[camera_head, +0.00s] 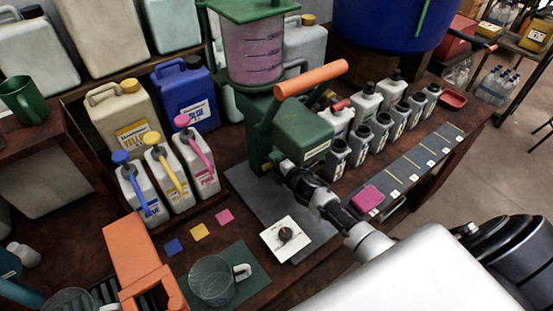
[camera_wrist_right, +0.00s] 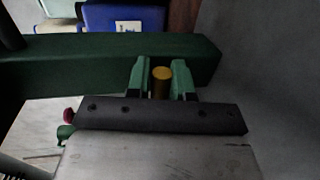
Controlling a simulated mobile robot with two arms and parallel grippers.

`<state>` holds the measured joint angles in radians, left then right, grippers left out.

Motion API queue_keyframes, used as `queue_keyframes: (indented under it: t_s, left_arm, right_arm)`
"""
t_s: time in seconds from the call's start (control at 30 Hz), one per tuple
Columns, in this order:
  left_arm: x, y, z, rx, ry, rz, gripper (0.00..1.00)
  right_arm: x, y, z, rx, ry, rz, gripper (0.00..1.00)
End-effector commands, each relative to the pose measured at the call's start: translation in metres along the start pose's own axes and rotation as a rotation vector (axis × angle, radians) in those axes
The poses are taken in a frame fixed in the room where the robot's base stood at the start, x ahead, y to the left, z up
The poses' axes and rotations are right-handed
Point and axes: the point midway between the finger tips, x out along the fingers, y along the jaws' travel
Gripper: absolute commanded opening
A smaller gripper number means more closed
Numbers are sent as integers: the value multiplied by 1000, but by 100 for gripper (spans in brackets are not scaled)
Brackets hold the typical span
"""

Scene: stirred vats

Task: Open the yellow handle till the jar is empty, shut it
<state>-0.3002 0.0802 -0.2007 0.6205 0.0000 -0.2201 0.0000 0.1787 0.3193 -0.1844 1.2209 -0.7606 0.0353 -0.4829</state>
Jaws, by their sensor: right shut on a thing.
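The jar (camera_head: 253,50) is clear with dark level marks and sits high on the green machine (camera_head: 300,130). Pinkish-purple liquid shows in it. My right gripper (camera_head: 283,166) reaches in from the lower right to the machine's front, below its green body. In the right wrist view the yellow handle (camera_wrist_right: 161,82) is a short rounded knob between the two green fingers of my right gripper (camera_wrist_right: 160,78), which is shut on it. In the head view the gripper and the machine hide the handle. The outlet below it is hidden too. My left gripper is not in view.
An orange lever (camera_head: 311,78) sticks out above my right arm. A clear measuring jug (camera_head: 212,281) stands on a dark green mat at the front. Bottles with pumps (camera_head: 142,193) stand left; several grey bottles stand right.

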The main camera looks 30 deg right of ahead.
Motion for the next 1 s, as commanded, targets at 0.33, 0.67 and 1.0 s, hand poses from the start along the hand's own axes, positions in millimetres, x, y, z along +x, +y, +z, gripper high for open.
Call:
queue_keyframes:
  t_s: [0.33, 0.67, 1.0]
  left_arm:
    - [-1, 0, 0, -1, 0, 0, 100]
    - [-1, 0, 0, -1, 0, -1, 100]
    - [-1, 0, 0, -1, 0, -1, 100]
  right_arm:
    - [0, -2, 0, 24, 4, -4, 0]
    - [0, -2, 0, 23, 4, -4, 40]
    - [-1, -1, 0, 22, 5, -2, 46]
